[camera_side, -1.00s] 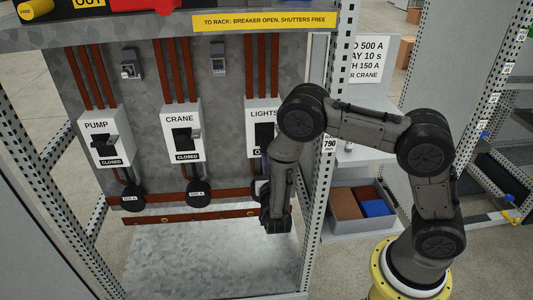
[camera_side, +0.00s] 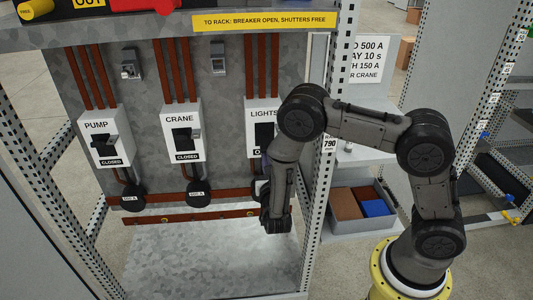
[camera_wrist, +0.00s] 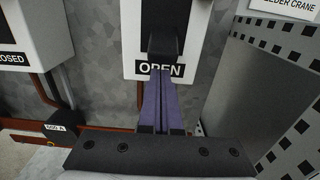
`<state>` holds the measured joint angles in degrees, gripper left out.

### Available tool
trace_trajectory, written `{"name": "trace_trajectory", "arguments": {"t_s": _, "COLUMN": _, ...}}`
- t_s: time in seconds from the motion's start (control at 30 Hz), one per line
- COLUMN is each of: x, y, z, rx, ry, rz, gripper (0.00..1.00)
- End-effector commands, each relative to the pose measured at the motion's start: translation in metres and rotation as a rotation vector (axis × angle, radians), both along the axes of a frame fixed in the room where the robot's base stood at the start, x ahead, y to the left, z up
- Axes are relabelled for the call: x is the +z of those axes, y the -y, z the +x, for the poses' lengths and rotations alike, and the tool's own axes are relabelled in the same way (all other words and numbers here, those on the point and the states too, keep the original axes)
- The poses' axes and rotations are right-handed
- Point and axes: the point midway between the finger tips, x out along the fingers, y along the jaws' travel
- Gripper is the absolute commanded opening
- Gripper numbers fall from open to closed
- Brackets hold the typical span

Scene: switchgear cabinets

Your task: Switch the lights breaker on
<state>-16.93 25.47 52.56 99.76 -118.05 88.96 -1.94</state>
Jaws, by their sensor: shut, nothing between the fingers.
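The lights breaker (camera_side: 261,118) is the white box labelled LIGHTS at the right of the row. My arm partly covers it in the side view. In the wrist view its label (camera_wrist: 160,69) reads OPEN, and its black handle (camera_wrist: 163,38) stands above that label. My gripper (camera_wrist: 158,75) is shut and empty. Its purple fingers point up at the OPEN label, with the tips just below the handle. I cannot tell whether the tips touch the breaker. In the side view my arm hides most of the fingers.
The crane breaker (camera_side: 184,132) and pump breaker (camera_side: 104,137) stand to the left, both labelled CLOSED. A perforated cabinet post (camera_side: 325,150) rises close on the right. A grey bin (camera_side: 352,225) with brown and blue contents lies beyond it.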

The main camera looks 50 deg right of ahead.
Motion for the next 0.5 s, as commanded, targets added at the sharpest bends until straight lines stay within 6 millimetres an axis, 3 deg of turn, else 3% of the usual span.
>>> {"name": "trace_trajectory", "arguments": {"t_s": 0.5, "x": 0.014, "y": 0.0, "z": 0.0, "rx": 0.0, "ry": 0.001, "rz": 0.001, "gripper": 0.0}}
